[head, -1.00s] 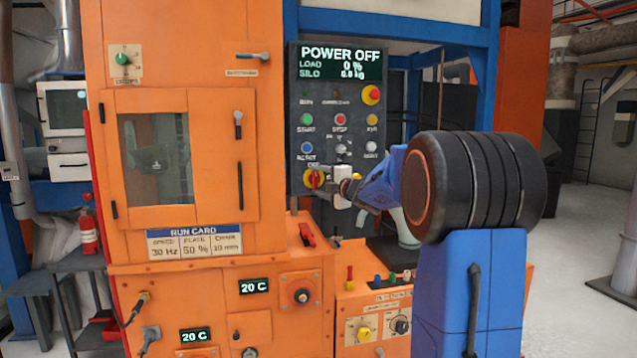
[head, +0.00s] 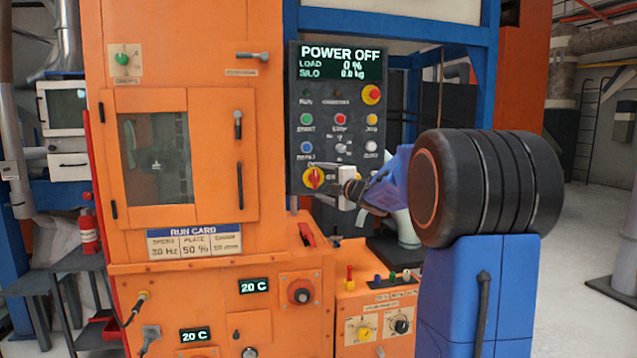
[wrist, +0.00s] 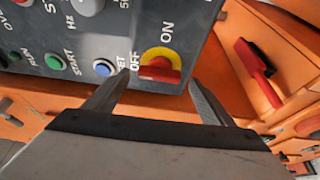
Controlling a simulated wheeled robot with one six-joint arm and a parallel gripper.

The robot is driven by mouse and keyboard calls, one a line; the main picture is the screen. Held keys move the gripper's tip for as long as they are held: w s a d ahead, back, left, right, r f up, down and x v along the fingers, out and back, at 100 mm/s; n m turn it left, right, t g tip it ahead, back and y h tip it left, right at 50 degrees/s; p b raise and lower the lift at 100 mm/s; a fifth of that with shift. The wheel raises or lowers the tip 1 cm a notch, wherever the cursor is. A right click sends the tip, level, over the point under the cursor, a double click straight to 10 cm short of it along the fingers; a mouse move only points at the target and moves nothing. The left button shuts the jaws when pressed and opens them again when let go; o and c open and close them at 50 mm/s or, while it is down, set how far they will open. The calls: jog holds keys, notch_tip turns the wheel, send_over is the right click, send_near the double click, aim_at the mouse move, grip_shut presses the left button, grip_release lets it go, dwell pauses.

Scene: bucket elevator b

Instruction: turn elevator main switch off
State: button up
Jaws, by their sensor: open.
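The main switch (head: 314,178) is a red handle on a round yellow plate at the bottom of the dark control panel (head: 296,130). In the head view the handle stands about vertical. In the wrist view the main switch (wrist: 160,67) lies just beyond and between my fingertips, its handle lined up with the OFF label; ON is to the other side. The panel display (head: 340,63) reads POWER OFF, with load 0 %. My gripper (wrist: 158,88) is open, with nothing between its fingers. I see no clear contact with the handle.
Round push buttons fill the panel above the switch, including a red emergency button (head: 371,94). A red-handled lever (wrist: 255,65) lies beside the panel in the wrist view. A smaller orange control box (head: 375,325) stands below right.

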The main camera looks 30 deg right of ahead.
jog(key=s+d, duration=0.1)
jog(key=s, duration=1.4)
jog(key=shift+d, duration=0.35)
jog(key=s+a+f+m+g, duration=0.4)
jog(key=s+a+f+m, duration=0.2)
jog(key=s, duration=0.6)
jog(key=s+a+f+m+g+h, duration=0.1)
jog(key=s+a+f+m+g, duration=0.3)
jog(key=s+a+f+m, duration=0.3)
jog(key=s+a+f+m+g, duration=0.5)
jog(key=s+a+f+m, duration=0.1)
jog(key=s+a+f, duration=0.6)
jog(key=s+f, duration=0.2)
jog(key=s, duration=0.2)
jog(key=shift+s+f+h, duration=0.15)
jog(key=shift+s+h, duration=0.15)
jog(key=shift+h, duration=0.1)
